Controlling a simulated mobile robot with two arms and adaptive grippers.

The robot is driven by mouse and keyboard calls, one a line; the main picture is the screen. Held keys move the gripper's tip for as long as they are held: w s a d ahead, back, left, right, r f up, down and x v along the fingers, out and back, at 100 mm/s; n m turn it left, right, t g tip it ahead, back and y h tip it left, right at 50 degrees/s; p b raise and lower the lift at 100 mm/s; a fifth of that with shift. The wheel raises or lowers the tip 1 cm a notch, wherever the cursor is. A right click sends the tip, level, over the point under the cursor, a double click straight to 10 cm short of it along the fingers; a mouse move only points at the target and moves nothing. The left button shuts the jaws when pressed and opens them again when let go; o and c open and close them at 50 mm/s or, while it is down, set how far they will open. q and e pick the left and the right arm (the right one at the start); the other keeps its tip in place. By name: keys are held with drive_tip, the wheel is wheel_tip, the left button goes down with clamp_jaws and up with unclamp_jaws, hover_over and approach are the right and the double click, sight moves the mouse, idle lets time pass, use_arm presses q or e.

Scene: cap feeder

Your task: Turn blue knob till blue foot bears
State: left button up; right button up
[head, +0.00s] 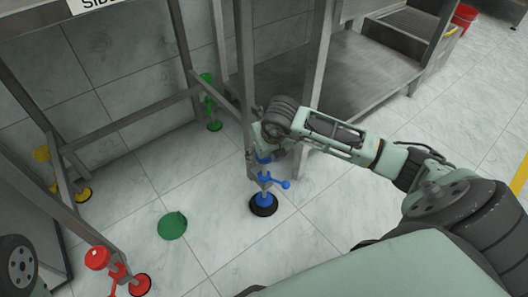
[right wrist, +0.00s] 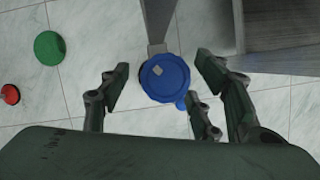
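The blue knob (right wrist: 172,84) is a round scalloped disc with a pale square mark, at the centre of the right wrist view. In the head view only a bit of blue shows under my right gripper (head: 262,143), at the lower end of a grey leg. My right gripper's fingers (right wrist: 160,92) are spread on both sides of the knob, apart from it. The blue foot (head: 264,200) is below on a dark round pad, with a blue ball-ended lever (head: 284,184) above it. I cannot tell whether the pad presses on the floor. My left gripper is not in view.
A green disc (head: 172,226) lies on the tiled floor left of the blue foot. Red (head: 140,285), yellow (head: 83,194) and green (head: 214,125) feet stand at the other frame legs. A grey metal platform (head: 365,75) is behind my right arm.

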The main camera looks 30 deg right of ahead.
drive_tip(key=shift+d, duration=0.1)
drive_tip(key=shift+r, duration=0.2)
drive_tip(key=v, duration=1.1)
drive_tip(key=shift+s+r, duration=0.15)
drive_tip(key=shift+r, duration=0.15)
